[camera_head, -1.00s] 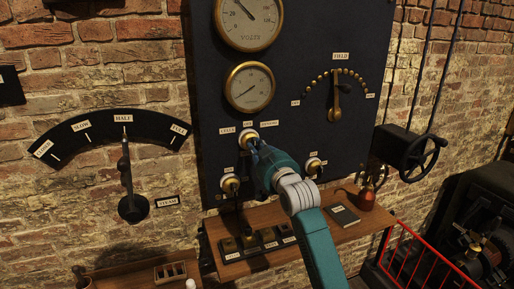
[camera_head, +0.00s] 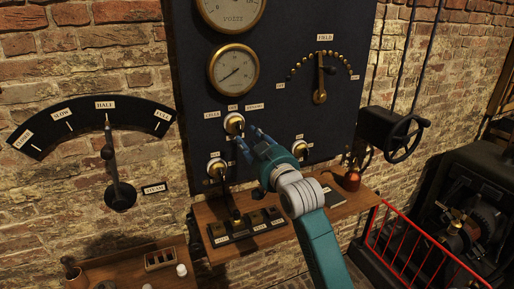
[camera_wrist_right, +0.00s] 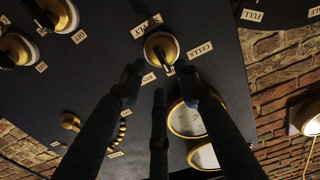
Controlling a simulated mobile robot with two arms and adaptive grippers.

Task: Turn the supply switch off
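The supply switch (camera_head: 234,123) is a round brass-rimmed knob on the dark panel (camera_head: 300,30), under labels reading CELLS, OFF and DYNAMO. I cannot tell for sure which label the handle points to. My right gripper (camera_head: 246,137) is just below and right of the knob, its fingers toward the panel. In the right wrist view its dark fingers (camera_wrist_right: 159,85) are spread, with nothing between them. My left gripper is not in view.
Two more brass knobs, one lower left (camera_head: 217,168) and one lower right (camera_head: 299,148), sit close by. A wooden shelf (camera_head: 205,212) with a row of dark switches is below. Gauges (camera_head: 233,68) are above. A red railing (camera_head: 418,245) stands at right.

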